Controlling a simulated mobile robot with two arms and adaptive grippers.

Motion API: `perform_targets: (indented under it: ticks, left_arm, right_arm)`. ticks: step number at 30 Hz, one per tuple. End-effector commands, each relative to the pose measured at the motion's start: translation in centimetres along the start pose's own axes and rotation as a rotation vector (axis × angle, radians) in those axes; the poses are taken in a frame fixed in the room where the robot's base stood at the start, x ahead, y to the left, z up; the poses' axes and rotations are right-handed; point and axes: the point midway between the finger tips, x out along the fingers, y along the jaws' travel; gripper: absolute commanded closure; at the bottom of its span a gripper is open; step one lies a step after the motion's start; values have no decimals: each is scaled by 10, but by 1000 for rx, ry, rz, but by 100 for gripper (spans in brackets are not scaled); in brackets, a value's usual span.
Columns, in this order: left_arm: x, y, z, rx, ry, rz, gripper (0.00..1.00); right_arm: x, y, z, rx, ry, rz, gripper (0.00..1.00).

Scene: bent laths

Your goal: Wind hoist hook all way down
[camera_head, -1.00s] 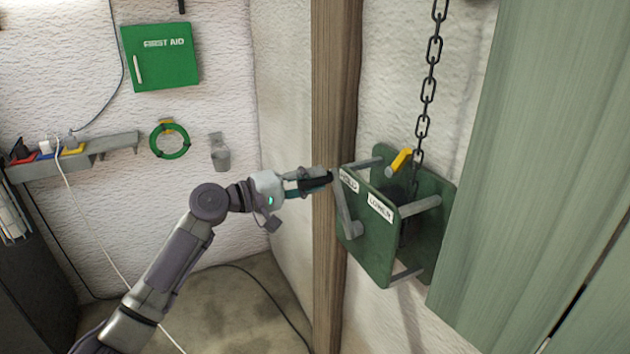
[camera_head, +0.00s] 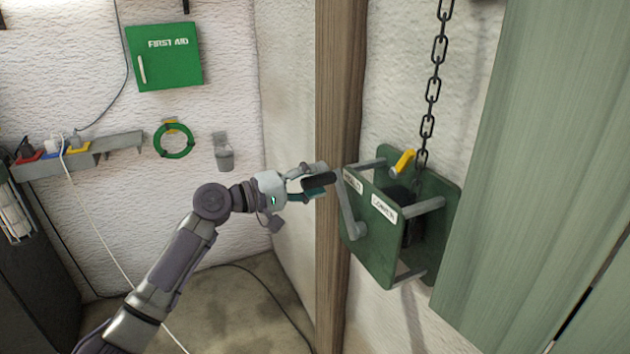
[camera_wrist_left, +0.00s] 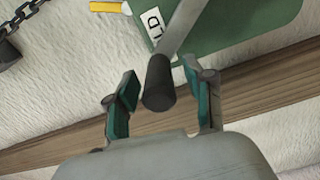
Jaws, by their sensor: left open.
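The green hoist winch (camera_head: 372,232) is fixed to the wall beside a wooden post. Its grey crank arm (camera_head: 347,205) points up and ends in a black handle (camera_head: 319,180). My left gripper (camera_head: 312,183) is open at the handle. In the left wrist view the black handle (camera_wrist_left: 159,84) lies between the two spread teal-padded fingers (camera_wrist_left: 163,100), with gaps at both sides. A dark chain (camera_head: 432,85) runs up from the winch out of view. I cannot make out the hook. My right gripper is not in view.
A yellow lever (camera_head: 403,162) sits on the winch near the chain. The wooden post (camera_head: 338,90) stands just behind my gripper. A green panel (camera_head: 530,150) is close on the right. A first aid box (camera_head: 165,57) hangs on the far wall.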

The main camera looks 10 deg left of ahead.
Motion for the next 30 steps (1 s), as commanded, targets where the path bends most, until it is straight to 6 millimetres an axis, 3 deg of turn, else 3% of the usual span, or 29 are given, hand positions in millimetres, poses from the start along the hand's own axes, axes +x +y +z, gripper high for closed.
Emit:
perform_targets:
  ticks: [5,18,24,30]
  left_arm:
    - [-19,-1,-1,-1,2,-2,47]
    - [-105,-2,0,-1,2,-3,47]
    - [-119,0,0,-1,1,0,47]
    - [-120,0,-1,0,1,0,47]
  right_arm:
    - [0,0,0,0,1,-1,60]
    - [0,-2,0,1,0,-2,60]
    - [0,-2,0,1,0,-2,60]
    - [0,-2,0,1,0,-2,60]
